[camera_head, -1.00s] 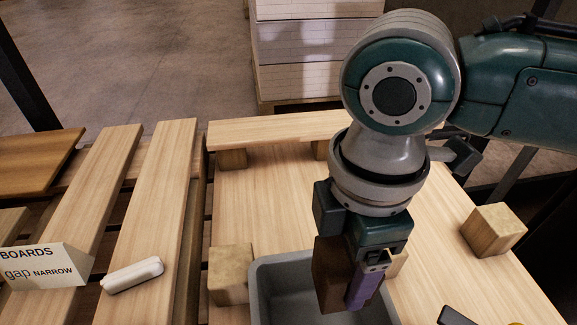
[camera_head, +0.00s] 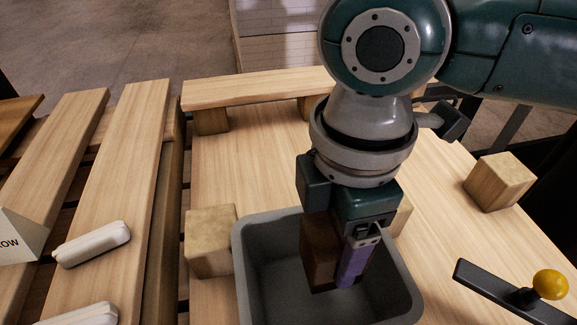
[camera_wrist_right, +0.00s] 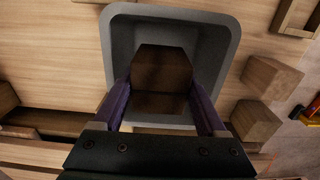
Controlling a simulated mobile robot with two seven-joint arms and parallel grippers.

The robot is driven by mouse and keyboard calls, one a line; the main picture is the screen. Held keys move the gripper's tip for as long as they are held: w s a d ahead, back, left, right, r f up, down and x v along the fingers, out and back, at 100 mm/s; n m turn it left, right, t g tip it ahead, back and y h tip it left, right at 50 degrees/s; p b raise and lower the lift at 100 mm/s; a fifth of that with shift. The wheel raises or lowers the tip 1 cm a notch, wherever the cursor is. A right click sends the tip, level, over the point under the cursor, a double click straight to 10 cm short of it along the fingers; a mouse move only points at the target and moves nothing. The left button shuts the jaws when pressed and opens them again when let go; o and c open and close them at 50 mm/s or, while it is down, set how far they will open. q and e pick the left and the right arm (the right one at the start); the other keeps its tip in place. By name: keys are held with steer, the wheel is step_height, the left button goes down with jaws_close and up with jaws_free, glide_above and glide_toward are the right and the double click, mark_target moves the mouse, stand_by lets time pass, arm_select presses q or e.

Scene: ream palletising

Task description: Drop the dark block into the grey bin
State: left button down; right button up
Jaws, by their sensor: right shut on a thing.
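The dark brown block (camera_head: 318,254) is held in my right gripper (camera_head: 340,270), over the grey bin (camera_head: 242,262). In the right wrist view the block (camera_wrist_right: 161,75) sits between the two purple fingers of my right gripper (camera_wrist_right: 163,108), with the bin's rim (camera_wrist_right: 228,32) around it. The block's lower end appears inside the bin's outline; I cannot tell how far it is above the floor of the bin. The near edge of the bin is cut off in the head view. My left gripper is not in view.
Wooden blocks stand left of the bin (camera_head: 212,240) and to the right (camera_head: 499,182). A dark bar with a yellow knob (camera_head: 550,284) lies at the right. White rounded pieces (camera_head: 92,244) lie on slats at the left. A raised board (camera_head: 255,88) spans the back.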

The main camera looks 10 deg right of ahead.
steer(key=shift+r, duration=0.1)
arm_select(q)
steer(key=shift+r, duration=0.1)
arm_select(e)
steer(key=o, duration=1.4)
steer(key=shift+r, duration=0.1)
arm_select(q)
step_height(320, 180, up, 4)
steer(key=p, duration=0.3)
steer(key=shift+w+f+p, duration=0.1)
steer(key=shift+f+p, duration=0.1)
steer(key=shift+p, duration=0.2)
arm_select(e)
step_height(320, 180, up, 9)
steer(key=shift+f, duration=0.2)
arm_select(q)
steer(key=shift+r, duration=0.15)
arm_select(e)
steer(key=shift+r, duration=0.55)
